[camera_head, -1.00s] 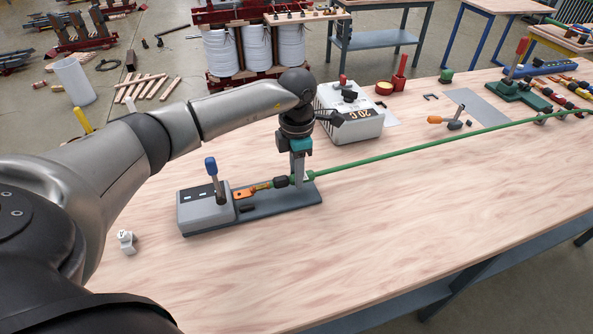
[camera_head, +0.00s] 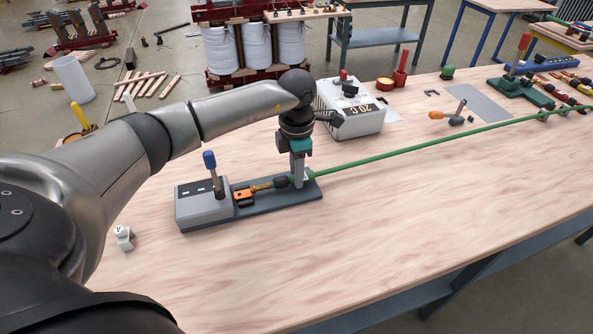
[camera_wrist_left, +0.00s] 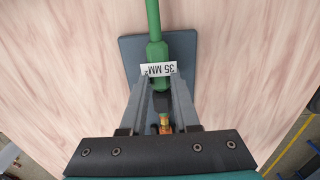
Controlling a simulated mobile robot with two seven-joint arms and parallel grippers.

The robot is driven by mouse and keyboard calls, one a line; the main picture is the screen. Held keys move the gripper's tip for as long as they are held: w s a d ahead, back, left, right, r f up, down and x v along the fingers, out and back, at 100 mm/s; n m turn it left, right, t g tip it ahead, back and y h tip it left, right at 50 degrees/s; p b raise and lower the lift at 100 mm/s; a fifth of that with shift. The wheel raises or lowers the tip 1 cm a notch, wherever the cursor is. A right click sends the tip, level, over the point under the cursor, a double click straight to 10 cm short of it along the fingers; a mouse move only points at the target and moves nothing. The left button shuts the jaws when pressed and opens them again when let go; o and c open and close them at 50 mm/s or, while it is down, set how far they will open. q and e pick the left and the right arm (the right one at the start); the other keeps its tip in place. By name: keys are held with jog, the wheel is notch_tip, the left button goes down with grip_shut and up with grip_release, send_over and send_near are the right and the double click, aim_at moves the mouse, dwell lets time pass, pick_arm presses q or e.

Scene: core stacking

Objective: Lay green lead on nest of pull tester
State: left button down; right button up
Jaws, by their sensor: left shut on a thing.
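The green lead (camera_head: 400,150) runs from the pull tester at the left across the table to the right. My left gripper (camera_head: 299,184) is shut on it near its left end, above the tester's dark base plate (camera_head: 308,194). The pull tester (camera_head: 203,208) has a grey box with a blue-knobbed lever. The lead's end reaches the orange nest (camera_head: 243,194); whether it rests there I cannot tell. My right gripper is not in view.
A grey box marked 20 C (camera_head: 352,112) stands behind my gripper. An orange-handled tool (camera_head: 447,115) lies to its right. A green stand with a red lever (camera_head: 520,82) and several coloured leads are at the far right. A small white block (camera_head: 123,238) lies at the left. The front table is clear.

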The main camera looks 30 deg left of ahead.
pick_arm(q)
jog(key=shift+f, duration=0.25)
jog(key=c, duration=0.6)
grip_release()
jog(key=shift+o, duration=0.2)
notch_tip(320, 180, up, 15)
jog(key=p, duration=0.1)
jog(key=shift+r, duration=0.15)
jog(key=shift+d, duration=0.1)
